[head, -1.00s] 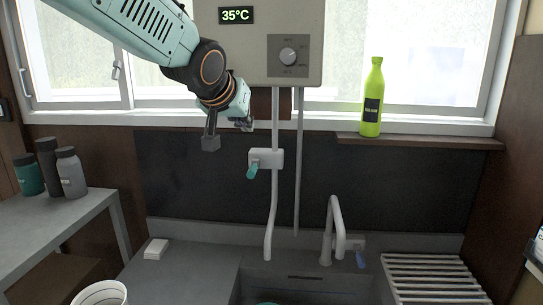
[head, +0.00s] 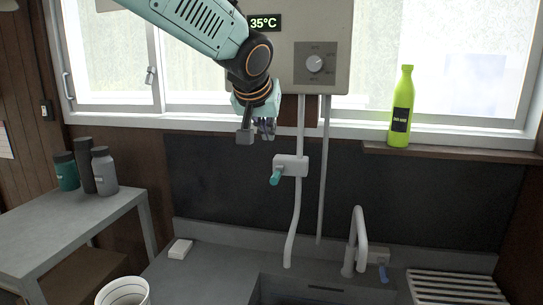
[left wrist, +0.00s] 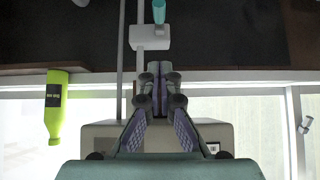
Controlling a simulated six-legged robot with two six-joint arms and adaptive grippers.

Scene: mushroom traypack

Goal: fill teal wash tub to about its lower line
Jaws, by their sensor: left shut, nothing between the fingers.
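The teal wash tub does not show in either view now; only the sink's back edge (head: 318,288) shows at the bottom of the head view. A white wall valve (head: 291,165) with a teal lever (head: 276,176) sits on a pipe above the sink, its spout (head: 290,245) pointing down. No water stream is visible. My left gripper (head: 266,133) is shut and empty, up and left of the valve and apart from it. In the left wrist view its fingers (left wrist: 158,76) meet below the valve (left wrist: 150,38) and teal lever (left wrist: 159,12). My right gripper is out of view.
A heater box (head: 325,75) reading 35°C with a knob (head: 315,63) hangs above. A tap (head: 357,240) with a blue lever stands right of the spout. A green bottle (head: 401,110) stands on the sill. A white bucket (head: 125,290) is at bottom left.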

